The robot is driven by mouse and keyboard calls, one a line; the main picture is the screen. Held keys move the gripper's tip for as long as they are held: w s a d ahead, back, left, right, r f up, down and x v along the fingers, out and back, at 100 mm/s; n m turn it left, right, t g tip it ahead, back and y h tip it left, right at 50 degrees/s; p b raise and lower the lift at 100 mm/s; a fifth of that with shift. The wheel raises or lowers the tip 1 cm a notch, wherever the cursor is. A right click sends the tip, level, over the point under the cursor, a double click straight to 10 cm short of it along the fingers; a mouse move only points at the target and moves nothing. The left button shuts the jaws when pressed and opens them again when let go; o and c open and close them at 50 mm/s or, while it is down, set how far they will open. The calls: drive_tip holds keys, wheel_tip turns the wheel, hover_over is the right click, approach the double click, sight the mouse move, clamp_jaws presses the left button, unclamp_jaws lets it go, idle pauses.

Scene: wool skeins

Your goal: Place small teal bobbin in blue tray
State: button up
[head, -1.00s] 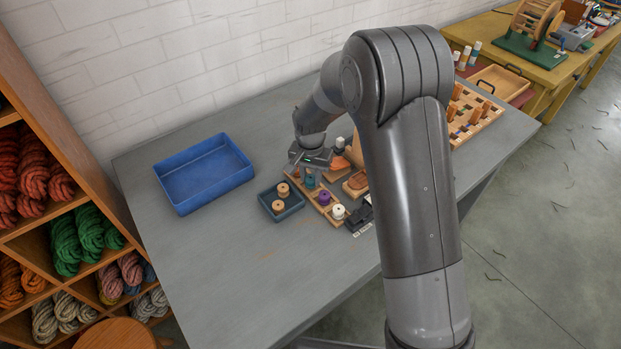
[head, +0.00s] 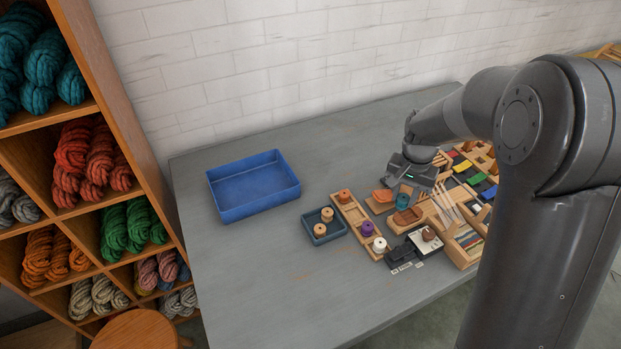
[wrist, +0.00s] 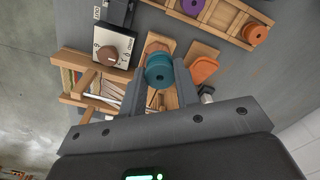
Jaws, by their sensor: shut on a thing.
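The small teal bobbin (wrist: 159,72) is between the fingertips of my gripper (wrist: 160,80) in the wrist view, and the jaws are shut on it. In the head view the teal bobbin (head: 403,200) hangs below my gripper (head: 408,188), above the wooden items on the right part of the table. The blue tray (head: 254,190) stands empty at the back left of the grey table, well to the left of my gripper.
A wooden rack (head: 353,222) holds an orange, a purple and a white bobbin. A small dark tray (head: 323,228) with tan bobbins stands left of it. Table between small tray and blue tray is clear.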

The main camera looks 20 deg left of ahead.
drive_tip(key=w+a+n, duration=0.3)
drive_tip(key=a+n, duration=0.4)
drive_tip(key=a, duration=0.9)
drive_tip(key=n, duration=0.7)
hover_over(243, 201)
drive_tip(key=f, duration=0.6)
drive_tip(key=shift+d+f, duration=0.25)
drive_tip(key=shift+d, duration=0.15)
drive_tip(key=shift+a+f, duration=0.3)
drive_tip(key=shift+a, duration=0.1)
drive_tip(key=shift+f, duration=1.95)
drive_tip(key=shift+f, duration=0.15)
drive_tip(key=o, duration=0.9)
drive_tip(key=shift+o, duration=0.2)
